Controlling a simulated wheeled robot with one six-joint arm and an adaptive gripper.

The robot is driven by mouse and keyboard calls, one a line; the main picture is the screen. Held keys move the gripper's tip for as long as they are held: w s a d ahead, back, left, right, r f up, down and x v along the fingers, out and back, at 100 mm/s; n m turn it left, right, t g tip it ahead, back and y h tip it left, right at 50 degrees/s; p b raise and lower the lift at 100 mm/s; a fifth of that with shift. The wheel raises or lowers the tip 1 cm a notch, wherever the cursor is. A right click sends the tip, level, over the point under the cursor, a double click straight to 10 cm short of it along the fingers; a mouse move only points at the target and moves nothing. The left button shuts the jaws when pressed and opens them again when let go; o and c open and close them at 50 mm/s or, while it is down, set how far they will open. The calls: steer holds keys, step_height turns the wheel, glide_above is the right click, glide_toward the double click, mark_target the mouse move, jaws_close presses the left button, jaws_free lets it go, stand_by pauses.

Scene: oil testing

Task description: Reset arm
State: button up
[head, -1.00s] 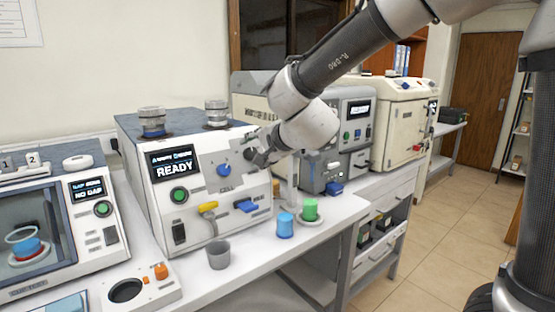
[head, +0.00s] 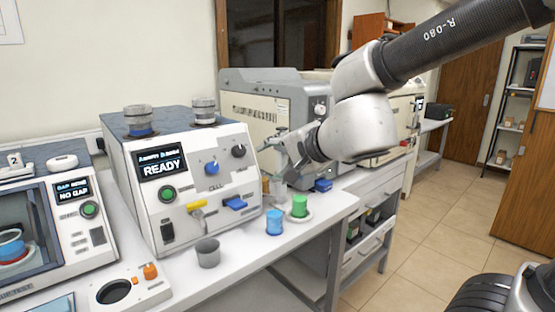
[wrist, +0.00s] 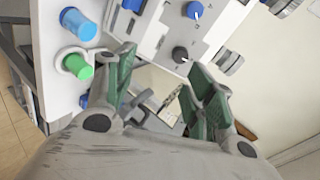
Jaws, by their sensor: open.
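My gripper (head: 287,150) is at the right front edge of the white test machine (head: 190,180), whose screen reads READY. It is raised above the bench. In the wrist view my gripper (wrist: 163,88) shows its green-padded fingers spread apart with nothing between them. The machine's dark knob (wrist: 180,54) and blue knob (wrist: 194,10) lie beyond the fingertips there. A blue cup (head: 274,222) and a green cup (head: 299,206) on a white round base stand on the bench below. They also appear at the wrist view's upper left.
A grey cup (head: 208,253) stands in front of the machine. A machine reading NO GAP (head: 75,200) is at the left. A large grey machine (head: 265,110) stands behind my gripper. The tiled floor (head: 430,230) at the right is open.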

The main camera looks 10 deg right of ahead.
steer(key=s+d+f+n+g+y, duration=0.2)
steer(key=s+d+f+n+g, duration=0.25)
steer(key=s+n+g, duration=0.35)
steer(key=s+d+h, duration=0.4)
steer(key=d, duration=0.8)
steer(key=s+d+n+t+h, duration=0.1)
steer(key=s+d+h, duration=0.3)
steer(key=d, duration=0.9)
steer(key=shift+s+r, duration=0.3)
steer(key=shift+s, duration=0.2)
steer(key=shift+c, duration=0.3)
